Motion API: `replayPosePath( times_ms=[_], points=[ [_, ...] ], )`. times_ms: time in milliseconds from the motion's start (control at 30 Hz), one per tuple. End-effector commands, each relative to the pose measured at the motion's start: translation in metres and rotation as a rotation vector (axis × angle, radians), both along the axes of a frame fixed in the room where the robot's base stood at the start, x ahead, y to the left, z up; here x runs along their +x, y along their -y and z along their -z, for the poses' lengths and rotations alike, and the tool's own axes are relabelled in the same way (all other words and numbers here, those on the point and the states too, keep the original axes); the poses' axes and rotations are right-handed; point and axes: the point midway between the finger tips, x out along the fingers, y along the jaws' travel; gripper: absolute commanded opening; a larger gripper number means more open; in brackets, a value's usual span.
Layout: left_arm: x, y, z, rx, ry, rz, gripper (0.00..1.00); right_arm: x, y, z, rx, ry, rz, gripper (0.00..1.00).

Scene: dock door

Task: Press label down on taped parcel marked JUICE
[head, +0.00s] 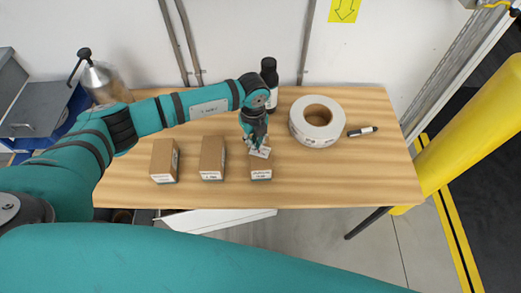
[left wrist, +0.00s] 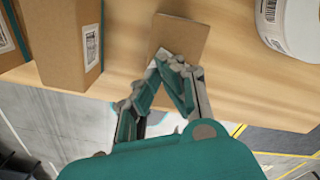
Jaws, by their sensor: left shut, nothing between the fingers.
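Three brown cardboard parcels stand in a row on the wooden table: the left parcel (head: 163,158), the middle parcel (head: 212,156) and the right parcel (head: 261,173). Each has a white printed label on its front; the print is too small to read for JUICE. My left gripper (head: 259,150) is shut and empty, pointing down at the right parcel and hiding part of its top. In the left wrist view, the closed fingertips (left wrist: 172,62) overlap the near edge of that parcel (left wrist: 182,36); I cannot tell whether they touch it. My right gripper is not in view.
A yellow post (head: 487,130) rises at the right. The table's front right is clear.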

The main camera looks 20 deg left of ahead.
Motion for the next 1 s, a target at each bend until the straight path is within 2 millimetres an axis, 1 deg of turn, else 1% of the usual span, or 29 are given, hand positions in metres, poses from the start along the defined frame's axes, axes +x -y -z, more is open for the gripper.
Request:
replayPosePath(
  times_ms=[533, 1000],
  points=[
    [-0.0002, -0.0001, 0.0088, 0.001, -0.001, 0.0, 0.0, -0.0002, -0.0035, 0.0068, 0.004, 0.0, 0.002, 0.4],
    [-0.0011, -0.0007, 0.0087, 0.002, -0.004, 0.0, 0.0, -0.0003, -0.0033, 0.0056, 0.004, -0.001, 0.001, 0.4]
  ],
)
